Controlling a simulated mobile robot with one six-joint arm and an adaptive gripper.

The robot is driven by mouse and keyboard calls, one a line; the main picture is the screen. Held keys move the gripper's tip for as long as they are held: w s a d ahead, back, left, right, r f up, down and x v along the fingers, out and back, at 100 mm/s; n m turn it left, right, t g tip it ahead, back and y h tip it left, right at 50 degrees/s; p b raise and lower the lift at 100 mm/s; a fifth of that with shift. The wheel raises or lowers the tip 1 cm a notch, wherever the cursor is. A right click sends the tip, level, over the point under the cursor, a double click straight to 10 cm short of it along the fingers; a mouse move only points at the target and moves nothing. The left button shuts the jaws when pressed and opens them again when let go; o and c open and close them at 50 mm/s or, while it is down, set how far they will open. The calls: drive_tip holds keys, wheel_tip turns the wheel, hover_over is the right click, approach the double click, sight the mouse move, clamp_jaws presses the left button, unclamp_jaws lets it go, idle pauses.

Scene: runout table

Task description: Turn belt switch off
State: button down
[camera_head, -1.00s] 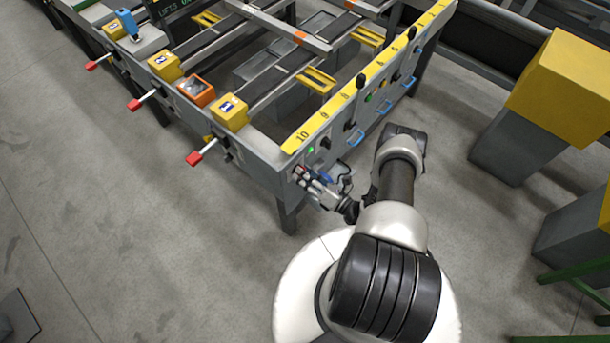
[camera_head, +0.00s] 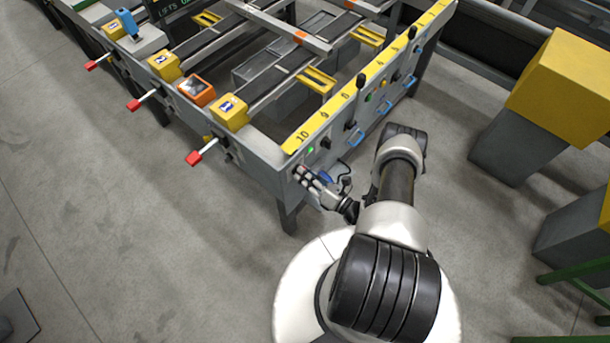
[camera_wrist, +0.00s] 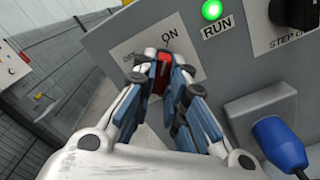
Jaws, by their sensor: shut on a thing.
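The belt switch's red handle (camera_wrist: 162,72) shows in the wrist view between my gripper's fingertips (camera_wrist: 160,76). It sits on a pale plate (camera_wrist: 140,52) with ON printed at the upper right; a label at the left is partly covered. My gripper is shut on the handle, and its fingers hide most of it, so its exact angle is hard to tell. The green RUN lamp (camera_wrist: 212,10) beside the plate is lit. In the head view my gripper (camera_head: 302,171) is at the near end of the grey panel (camera_head: 262,158).
A blue plug (camera_wrist: 279,145) in a grey socket box (camera_wrist: 262,112) sits close to the right of my fingers. A black STEP knob (camera_wrist: 293,12) is above it. Red-tipped levers (camera_head: 194,158) stick out at the table's left side. Open floor lies to the left.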

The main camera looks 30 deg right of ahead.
drive_tip(key=shift+d+n+b, duration=0.1)
drive_tip(key=shift+n+b, duration=0.8)
drive_tip(key=shift+n, duration=7.8)
drive_tip(key=c, duration=1.6)
unclamp_jaws()
